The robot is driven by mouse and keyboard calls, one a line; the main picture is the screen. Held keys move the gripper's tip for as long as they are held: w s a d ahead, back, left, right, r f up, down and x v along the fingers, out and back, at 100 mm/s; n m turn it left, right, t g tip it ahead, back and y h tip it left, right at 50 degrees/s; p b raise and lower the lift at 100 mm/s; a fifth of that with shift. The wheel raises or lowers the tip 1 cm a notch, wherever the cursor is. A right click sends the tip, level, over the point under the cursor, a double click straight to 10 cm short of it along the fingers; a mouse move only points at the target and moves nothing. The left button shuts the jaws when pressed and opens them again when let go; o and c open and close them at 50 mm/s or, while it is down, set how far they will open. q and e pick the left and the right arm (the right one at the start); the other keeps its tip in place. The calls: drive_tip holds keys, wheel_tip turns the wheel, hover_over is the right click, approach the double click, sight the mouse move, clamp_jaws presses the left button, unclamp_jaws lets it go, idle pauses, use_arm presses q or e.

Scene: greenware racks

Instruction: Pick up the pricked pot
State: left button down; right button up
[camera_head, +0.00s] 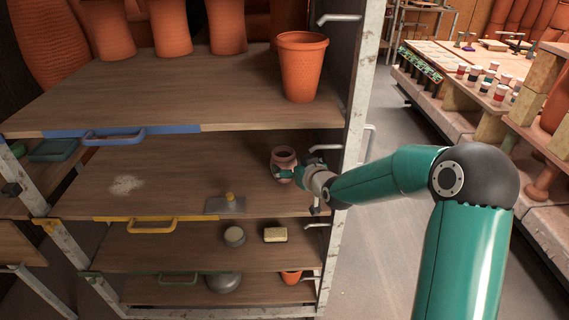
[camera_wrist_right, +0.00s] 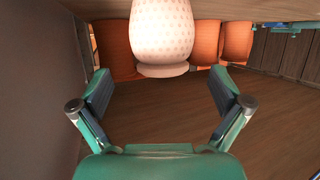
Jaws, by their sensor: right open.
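A small pinkish-brown pot (camera_head: 284,158) with a dark open mouth stands on the second shelf board, near its right end. In the right wrist view the pot (camera_wrist_right: 161,32) is pale with a pattern of small dots over its body, and its lip points down in the picture; its other end is cut off by the top edge. My right gripper (camera_head: 292,174) is at the pot in the head view, coming from the right. In the wrist view my right gripper (camera_wrist_right: 160,106) is open, with nothing between its fingertips; the pot is beyond them. My left gripper is out of view.
A large orange pot (camera_head: 301,68) stands on the board above. The rack's pale upright (camera_head: 351,110) is close to my right arm. A scraper (camera_head: 226,205) lies on the pot's board, left of it. A sponge (camera_head: 276,235) lies on the board below.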

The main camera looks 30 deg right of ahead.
drive_tip(key=shift+w+f, duration=0.2)
drive_tip(key=shift+w, duration=0.35)
drive_tip(key=shift+w+f+p, duration=0.2)
drive_tip(key=shift+w+p, duration=0.25)
drive_tip(key=shift+w, duration=0.15)
drive_tip(key=shift+p+x, duration=0.6)
drive_tip(key=shift+x, duration=1.4)
drive_tip(key=shift+f, duration=0.1)
drive_tip(key=shift+s, duration=0.1)
drive_tip(key=c, duration=1.1)
drive_tip(key=shift+c, duration=1)
drive_tip(key=shift+r, duration=0.25)
